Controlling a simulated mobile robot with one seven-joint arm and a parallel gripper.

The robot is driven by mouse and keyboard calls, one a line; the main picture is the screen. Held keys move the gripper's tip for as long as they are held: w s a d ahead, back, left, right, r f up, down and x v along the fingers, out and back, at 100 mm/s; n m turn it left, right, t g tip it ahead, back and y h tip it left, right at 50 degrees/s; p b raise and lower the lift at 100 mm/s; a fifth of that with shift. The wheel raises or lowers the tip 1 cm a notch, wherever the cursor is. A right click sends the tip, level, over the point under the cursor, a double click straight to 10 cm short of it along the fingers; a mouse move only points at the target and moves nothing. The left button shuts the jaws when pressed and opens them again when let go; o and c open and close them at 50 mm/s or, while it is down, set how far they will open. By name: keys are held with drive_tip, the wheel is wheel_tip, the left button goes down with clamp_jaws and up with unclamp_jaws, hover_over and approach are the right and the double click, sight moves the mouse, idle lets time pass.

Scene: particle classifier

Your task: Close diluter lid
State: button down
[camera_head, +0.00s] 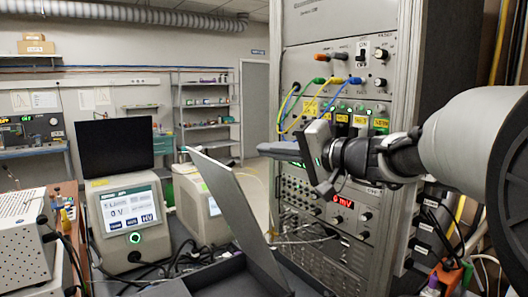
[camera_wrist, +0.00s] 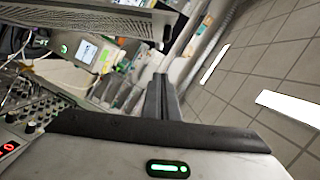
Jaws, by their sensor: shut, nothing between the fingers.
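A thin grey panel (camera_head: 232,200), which looks like the open diluter lid, stands steeply tilted above a dark open box (camera_head: 195,282) at the lower middle of the head view. My gripper (camera_head: 312,160) is above and to the right of the panel, in front of the instrument rack, and apart from the panel. In the wrist view my gripper's fingers (camera_wrist: 160,88) are together and hold nothing.
An instrument rack (camera_head: 345,210) with knobs and coloured cables stands close behind my gripper. A unit with a lit screen (camera_head: 130,212) and a second pale unit (camera_head: 207,207) stand left of the panel. Loose cables lie around them.

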drive_tip(key=shift+w+a+f, duration=0.1)
drive_tip(key=shift+a+f, duration=0.2)
drive_tip(key=shift+a, duration=0.6)
drive_tip(key=shift+s+a+f, duration=0.1)
drive_tip(key=shift+a+f, duration=0.25)
drive_tip(key=shift+a, duration=0.6)
drive_tip(key=shift+w+a+f, duration=0.1)
drive_tip(key=shift+a+f, duration=0.2)
drive_tip(key=shift+a, duration=0.6)
